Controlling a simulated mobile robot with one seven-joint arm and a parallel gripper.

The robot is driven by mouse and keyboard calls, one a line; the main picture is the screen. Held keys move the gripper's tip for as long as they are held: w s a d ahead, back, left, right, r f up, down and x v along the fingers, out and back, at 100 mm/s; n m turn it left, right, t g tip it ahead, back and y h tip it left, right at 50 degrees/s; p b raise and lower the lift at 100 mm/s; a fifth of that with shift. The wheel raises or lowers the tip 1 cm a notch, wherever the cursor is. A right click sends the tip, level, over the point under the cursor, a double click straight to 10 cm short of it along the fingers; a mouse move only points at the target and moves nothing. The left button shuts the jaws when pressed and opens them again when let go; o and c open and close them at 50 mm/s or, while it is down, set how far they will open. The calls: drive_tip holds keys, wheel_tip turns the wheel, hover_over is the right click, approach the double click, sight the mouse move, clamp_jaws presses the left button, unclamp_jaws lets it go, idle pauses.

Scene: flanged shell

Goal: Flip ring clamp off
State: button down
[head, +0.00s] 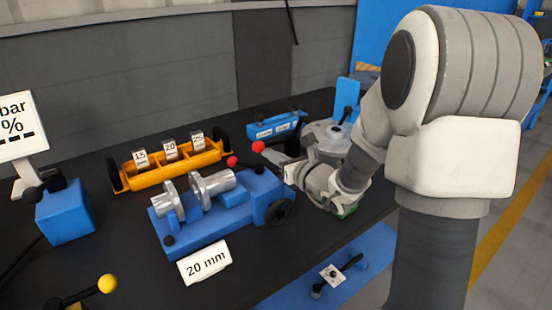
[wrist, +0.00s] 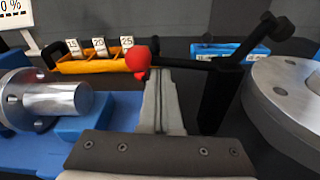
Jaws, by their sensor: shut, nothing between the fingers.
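My gripper (wrist: 160,82) is shut and empty in the wrist view, its fingers together just below and right of a red ball knob (wrist: 138,60). The knob sits on a dark lever (wrist: 185,63) joined to a black post (wrist: 215,95). Whether the fingers touch it cannot be told. In the head view a red knob (head: 258,147) shows left of my wrist. A second red knob (head: 232,161) stands at the blue fixture (head: 190,238), which holds shiny flanged metal parts (head: 212,184). A grey round flanged body (head: 325,133) stands behind my wrist. I cannot tell which part is the ring clamp.
A yellow rack (head: 175,173) with numbered plates stands behind the fixture. A blue block (head: 275,124) lies farther back. A blue box (head: 64,213) and a yellow-knobbed lever (head: 107,284) are at left. A "20 mm" card (head: 204,262) lies in front.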

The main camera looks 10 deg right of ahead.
drive_tip(key=shift+r, duration=0.1)
drive_tip(key=shift+r+m+p, duration=0.2)
drive_tip(key=shift+m+p, duration=0.1)
drive_tip(key=shift+p, duration=0.2)
drive_tip(key=shift+r+p, duration=0.25)
drive_tip(key=shift+p, duration=0.15)
drive_tip(key=r+m+p, duration=0.1)
drive_tip(key=m+p, duration=0.1)
drive_tip(key=shift+d+r+y+p, duration=0.1)
drive_tip(key=shift+r+y+p, duration=0.3)
drive_tip(key=d+r+m+p, duration=0.1)
drive_tip(key=r+m+p, duration=0.1)
drive_tip(key=m+p, duration=0.2)
drive_tip(key=w+d+r+m+y+p, duration=0.1)
drive_tip(key=d+r+m+p, duration=0.1)
drive_tip(key=p, duration=0.6)
drive_tip(key=shift+w+d+r+m+p, duration=0.2)
drive_tip(key=shift+r+m+p, duration=0.25)
drive_tip(key=shift+m, duration=0.45)
drive_tip(key=shift+w+d+r, duration=0.1)
drive_tip(key=shift+d, duration=0.15)
